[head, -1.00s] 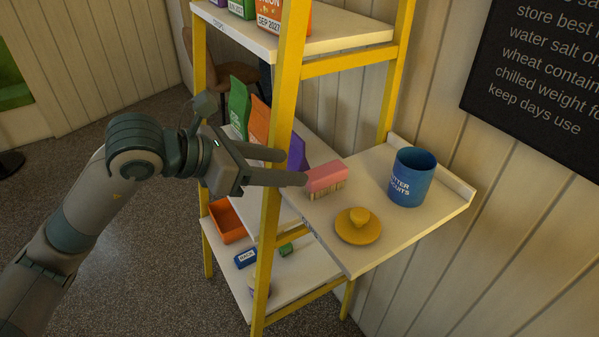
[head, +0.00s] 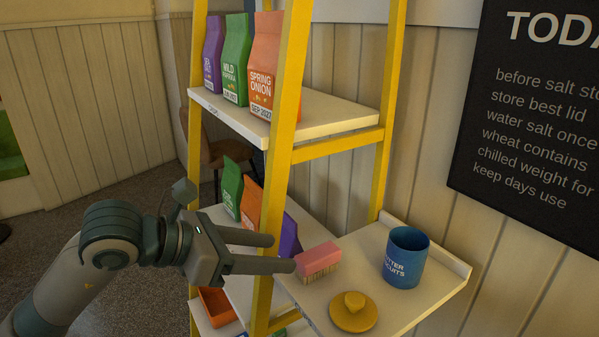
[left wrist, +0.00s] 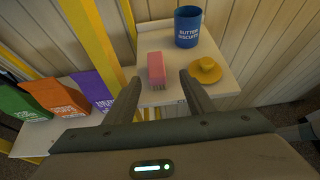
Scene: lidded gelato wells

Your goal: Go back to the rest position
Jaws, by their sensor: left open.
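My left gripper (head: 274,253) is open and empty. Its fingertips point at a pink brush (head: 318,257) with tan bristles, which lies on the white side shelf. The brush also shows in the left wrist view (left wrist: 156,68), beyond and between the fingers (left wrist: 160,84); I cannot tell whether a fingertip touches it. My right gripper is in neither view.
The white side shelf (head: 392,322) also holds a blue tin (head: 407,258) and a yellow lid with a knob (head: 353,312). A yellow rack post (head: 287,95) stands close to my left gripper. Floor at left is clear.

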